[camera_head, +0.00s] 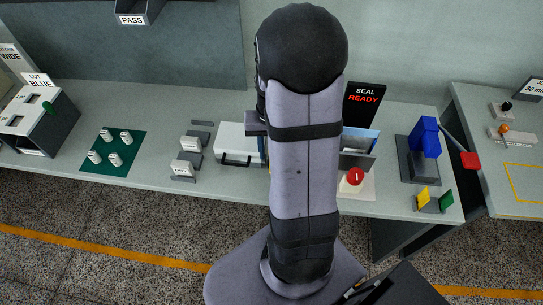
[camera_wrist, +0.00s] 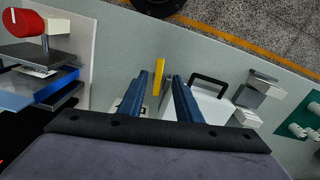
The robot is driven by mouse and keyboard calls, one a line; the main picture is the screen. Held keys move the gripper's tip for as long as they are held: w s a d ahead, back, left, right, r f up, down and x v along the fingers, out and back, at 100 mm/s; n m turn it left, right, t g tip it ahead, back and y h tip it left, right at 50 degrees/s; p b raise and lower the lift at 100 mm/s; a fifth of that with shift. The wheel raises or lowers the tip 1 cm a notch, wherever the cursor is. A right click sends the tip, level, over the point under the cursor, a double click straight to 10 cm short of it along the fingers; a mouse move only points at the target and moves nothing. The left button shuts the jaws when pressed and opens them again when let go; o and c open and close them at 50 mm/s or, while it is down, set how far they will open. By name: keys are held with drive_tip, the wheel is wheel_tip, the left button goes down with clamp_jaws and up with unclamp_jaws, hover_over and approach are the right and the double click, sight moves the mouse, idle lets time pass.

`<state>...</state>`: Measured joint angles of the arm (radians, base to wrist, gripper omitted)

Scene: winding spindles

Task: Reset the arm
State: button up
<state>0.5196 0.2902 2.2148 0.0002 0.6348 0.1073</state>
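My arm (camera_head: 303,150) stands upright in the middle of the head view and covers part of the bench. Its gripper end is mostly hidden behind it there. In the wrist view, my gripper (camera_wrist: 161,82) has two blue fingers held apart, over the bench. A thin yellow piece (camera_wrist: 159,75) shows in the gap between the fingers. I cannot tell how far below it lies, and neither finger visibly touches it. A white box with a black handle (camera_head: 238,145) is on the bench just left of my arm; it also shows in the wrist view (camera_wrist: 207,104).
A sealing station sign (camera_head: 364,104) and red button (camera_head: 355,176) stand right of my arm. A blue device (camera_head: 426,137) has a red-ended lever (camera_head: 469,160). Left are label holders (camera_head: 190,144), a green mat (camera_head: 101,164) with several white spools, and a LOT BLUE box (camera_head: 47,124).

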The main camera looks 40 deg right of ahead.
drive_tip(key=shift+r, duration=0.4)
drive_tip(key=s+a+r+n, duration=0.2)
drive_tip(key=s+a+n, duration=0.15)
drive_tip(key=a, duration=0.45)
drive_tip(key=s+a+r+n, duration=0.1)
drive_tip(key=s+a+n, duration=0.25)
drive_tip(key=a, duration=0.45)
wheel_tip(320, 180, down, 41)
drive_tip(key=b, duration=4.1)
drive_tip(key=shift+w+r, duration=0.2)
drive_tip(key=shift+w, duration=0.1)
drive_tip(key=shift+a, duration=0.1)
drive_tip(key=shift+c, duration=0.7)
